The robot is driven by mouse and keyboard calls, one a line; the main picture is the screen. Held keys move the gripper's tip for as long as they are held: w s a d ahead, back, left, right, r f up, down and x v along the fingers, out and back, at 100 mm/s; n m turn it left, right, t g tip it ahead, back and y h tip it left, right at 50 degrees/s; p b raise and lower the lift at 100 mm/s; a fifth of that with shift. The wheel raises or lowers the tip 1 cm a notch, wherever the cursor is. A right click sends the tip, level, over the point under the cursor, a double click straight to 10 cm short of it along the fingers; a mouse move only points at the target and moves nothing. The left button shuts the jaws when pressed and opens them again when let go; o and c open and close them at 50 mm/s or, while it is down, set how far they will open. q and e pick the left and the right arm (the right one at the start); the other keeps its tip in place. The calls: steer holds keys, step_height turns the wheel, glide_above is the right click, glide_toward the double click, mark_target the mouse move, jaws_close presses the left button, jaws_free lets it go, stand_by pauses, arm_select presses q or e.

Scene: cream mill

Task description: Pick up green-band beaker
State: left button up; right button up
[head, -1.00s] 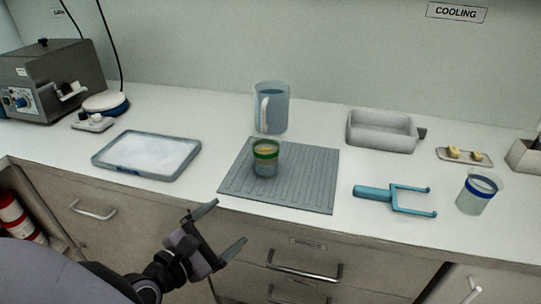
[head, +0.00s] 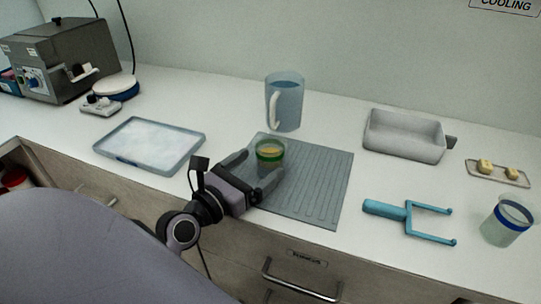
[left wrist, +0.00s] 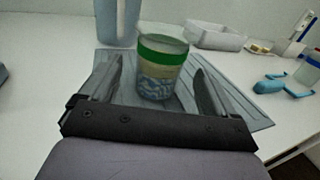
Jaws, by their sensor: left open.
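The green-band beaker (head: 270,152) stands upright on the grey ribbed mat (head: 322,190). It is clear with a green band near its rim and tan and bluish contents below. My left gripper (head: 257,174) is open just in front of it, and in the head view a finger hides its lower part. In the left wrist view the beaker (left wrist: 160,68) stands between the two open fingers (left wrist: 158,92), nearer their tips, with a gap on each side. My right gripper is not in view.
A clear jug (head: 285,102) stands behind the mat. A white-filled tray (head: 150,144) lies left. A blue fork-like tool (head: 409,214), a blue-band beaker (head: 507,223) and a grey pan (head: 404,136) are to the right.

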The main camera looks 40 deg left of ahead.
mark_target(278, 149)
arm_select(q)
steer(key=shift+w+d, duration=0.15)
steer(key=shift+w, duration=1.6)
steer(key=shift+w+d, duration=0.1)
steer(key=shift+w, duration=1.6)
steer(key=c, duration=1.1)
steer(key=shift+r+p, duration=0.15)
steer(key=shift+p, duration=0.25)
